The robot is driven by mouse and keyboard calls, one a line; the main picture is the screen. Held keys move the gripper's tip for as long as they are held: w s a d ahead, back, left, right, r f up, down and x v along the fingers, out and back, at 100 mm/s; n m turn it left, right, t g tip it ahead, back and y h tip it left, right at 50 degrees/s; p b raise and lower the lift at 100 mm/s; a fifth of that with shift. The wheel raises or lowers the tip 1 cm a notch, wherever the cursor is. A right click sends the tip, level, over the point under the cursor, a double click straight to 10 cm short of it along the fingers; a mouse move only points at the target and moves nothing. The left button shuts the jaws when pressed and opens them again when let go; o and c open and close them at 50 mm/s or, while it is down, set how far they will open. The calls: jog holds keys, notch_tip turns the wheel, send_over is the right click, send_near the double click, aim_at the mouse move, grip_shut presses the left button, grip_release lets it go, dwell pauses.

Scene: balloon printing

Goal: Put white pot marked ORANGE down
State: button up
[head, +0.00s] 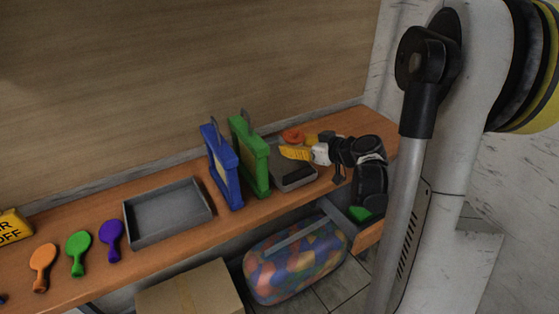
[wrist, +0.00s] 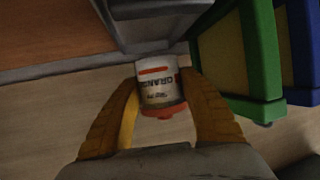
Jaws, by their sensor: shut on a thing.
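The white pot marked ORANGE (wrist: 160,90) is between the yellow fingers of my gripper (wrist: 163,93) in the wrist view. It has a printed label and orange at its near end. My gripper is shut on it. In the head view my gripper (head: 300,144) is over the grey scale-like device (head: 294,179) on the bench, right of the green frame (head: 250,155). A round orange part by the fingers there is probably the pot's end; the rest is hidden. I cannot tell whether the pot touches a surface.
The blue frame (head: 222,165) stands beside the green one. An empty grey tray (head: 168,211) and orange, green and purple balloons lie further left on the wooden bench (head: 85,287).

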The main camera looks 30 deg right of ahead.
jog(key=b, duration=0.2)
send_over(281, 164)
notch_tip(281, 164, down, 4)
jog(key=shift+s+r, duration=0.1)
jog(key=shift+r, duration=0.15)
notch_tip(281, 164, down, 4)
jog(key=shift+f+b, duration=0.1)
jog(key=shift+b, duration=1.05)
jog(key=o, duration=1.2)
